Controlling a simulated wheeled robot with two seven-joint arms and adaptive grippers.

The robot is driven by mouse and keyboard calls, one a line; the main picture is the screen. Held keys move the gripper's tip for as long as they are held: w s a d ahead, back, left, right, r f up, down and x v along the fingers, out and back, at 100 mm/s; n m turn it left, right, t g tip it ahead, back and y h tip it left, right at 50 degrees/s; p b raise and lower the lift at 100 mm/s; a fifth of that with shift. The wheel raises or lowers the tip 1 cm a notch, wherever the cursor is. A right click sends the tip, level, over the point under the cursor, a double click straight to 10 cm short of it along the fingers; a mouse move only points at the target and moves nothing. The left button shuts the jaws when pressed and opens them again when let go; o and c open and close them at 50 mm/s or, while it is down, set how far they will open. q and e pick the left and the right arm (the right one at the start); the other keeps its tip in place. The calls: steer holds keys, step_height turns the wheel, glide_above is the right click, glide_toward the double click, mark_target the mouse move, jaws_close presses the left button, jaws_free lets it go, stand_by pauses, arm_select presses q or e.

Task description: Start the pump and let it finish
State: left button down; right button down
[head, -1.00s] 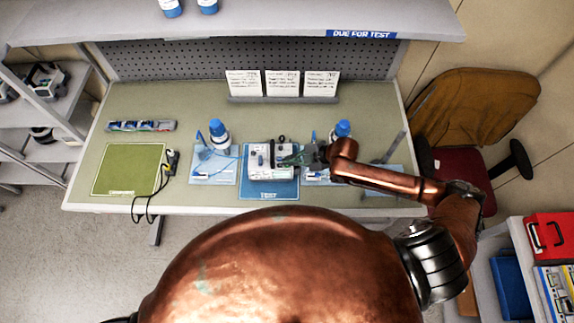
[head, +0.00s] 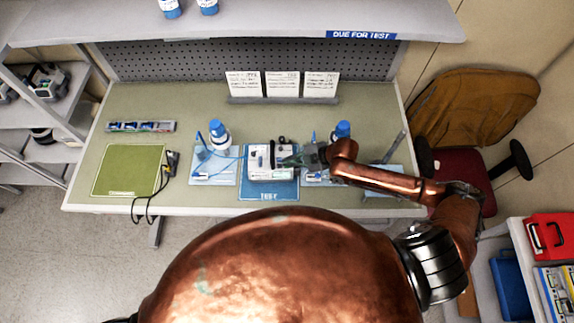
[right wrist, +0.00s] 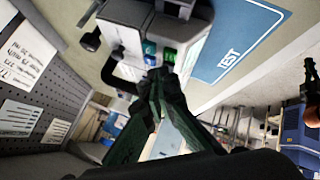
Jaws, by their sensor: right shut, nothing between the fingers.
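The white pump (head: 262,160) stands on the blue TEST mat (head: 268,190) in the middle of the bench. My right gripper (head: 292,160) is shut and empty, reaching in from the right at the pump's right part. In the right wrist view the pump (right wrist: 125,38) shows green and blue buttons (right wrist: 150,52), and the shut fingertips (right wrist: 158,78) are just below them. I cannot tell whether they touch. The TEST mat (right wrist: 235,45) also shows there. My left gripper is not in view.
Blue-capped bottles (head: 219,135) (head: 342,131) stand on either side of the pump, with light blue mats. A green mat (head: 128,170) lies at left beside a cabled handheld device (head: 171,162). Three written cards (head: 282,84) stand at the back. An overhead shelf spans the bench.

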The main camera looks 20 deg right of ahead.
steer(key=shift+f, duration=0.45)
steer(key=shift+f+b, duration=0.3)
steer(key=shift+f, duration=0.15)
stand_by(0.8)
steer(key=shift+r, duration=0.1)
steer(key=shift+r+p, duration=0.8)
step_height(320, 180, up, 5)
steer(key=p, duration=0.4)
steer(key=shift+p, duration=0.3)
